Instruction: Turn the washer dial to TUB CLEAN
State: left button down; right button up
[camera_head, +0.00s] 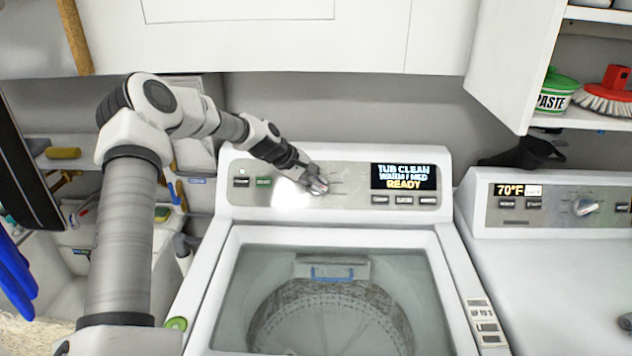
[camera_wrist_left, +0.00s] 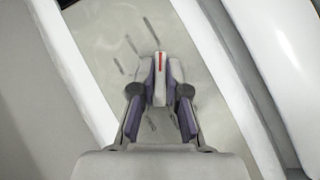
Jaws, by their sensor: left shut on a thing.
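The washer (camera_head: 350,220) stands in the middle of the head view. Its control panel carries a lit display (camera_head: 403,177) reading "TUB CLEAN", "WARM / MED" and "READY". My left gripper (camera_head: 316,183) reaches in from the left to the dial on this panel and largely hides it in the head view. In the left wrist view, the dial (camera_wrist_left: 160,72) shows as a pale knob with a red mark. The left gripper's two fingers (camera_wrist_left: 160,85) are shut on its sides. My right gripper is not in view.
The washer's glass lid (camera_head: 335,295) lies below the panel. A second machine (camera_head: 555,270) with its own knob (camera_head: 584,207) and a "70°F" display stands at the right. Above it, a shelf holds a paste tub (camera_head: 556,92) and a red brush (camera_head: 610,92). White cabinets (camera_head: 280,50) hang overhead.

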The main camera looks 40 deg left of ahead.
pick_arm(q)
jog(key=c, duration=1.2)
grip_release()
jog(key=v, duration=1.1)
jog(key=shift+s+a+r, duration=0.1)
jog(key=shift+s+r, duration=0.2)
